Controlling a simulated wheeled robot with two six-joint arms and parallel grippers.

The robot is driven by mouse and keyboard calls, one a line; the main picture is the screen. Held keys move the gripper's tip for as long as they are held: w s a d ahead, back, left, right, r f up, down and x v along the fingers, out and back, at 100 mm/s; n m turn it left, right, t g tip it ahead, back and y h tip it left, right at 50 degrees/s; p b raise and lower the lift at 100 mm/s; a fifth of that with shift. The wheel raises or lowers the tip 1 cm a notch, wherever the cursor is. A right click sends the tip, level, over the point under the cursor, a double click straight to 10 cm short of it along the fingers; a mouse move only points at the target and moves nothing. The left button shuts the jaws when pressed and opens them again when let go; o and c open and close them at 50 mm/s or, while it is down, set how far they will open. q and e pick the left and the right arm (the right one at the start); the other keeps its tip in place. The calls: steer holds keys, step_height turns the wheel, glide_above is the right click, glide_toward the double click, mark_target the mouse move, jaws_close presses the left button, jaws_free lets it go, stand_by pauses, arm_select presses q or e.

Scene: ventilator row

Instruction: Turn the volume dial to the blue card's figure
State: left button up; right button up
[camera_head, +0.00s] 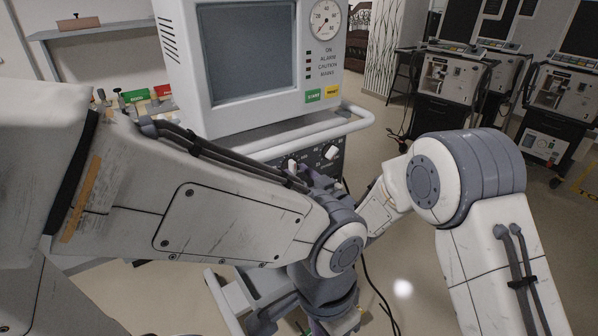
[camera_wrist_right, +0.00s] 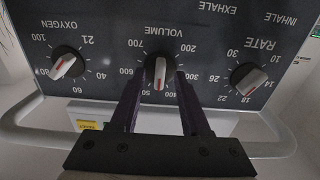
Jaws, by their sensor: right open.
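In the right wrist view, which is upside down, the volume dial (camera_wrist_right: 160,73) is a light knob with a red pointer line on a dark panel. Its pointed end faces down in the picture, between the 400 and 500 marks. My right gripper (camera_wrist_right: 160,80) is open, with one dark finger on either side of the dial. I cannot tell whether the fingers touch it. In the head view my left arm covers much of the dial panel (camera_head: 318,156). My left gripper does not show. I see no blue card in either view.
The oxygen dial (camera_wrist_right: 69,62) and rate dial (camera_wrist_right: 250,79) flank the volume dial. A white rail (camera_wrist_right: 30,140) runs along the panel's edge. The ventilator screen (camera_head: 246,52) is above. Other ventilators (camera_head: 447,85) stand back right, with floor between. Green (camera_head: 134,96) and red (camera_head: 162,90) items are left.

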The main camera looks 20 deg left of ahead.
steer(key=shift+w+a, duration=0.15)
steer(key=shift+a, duration=0.05)
jaws_close()
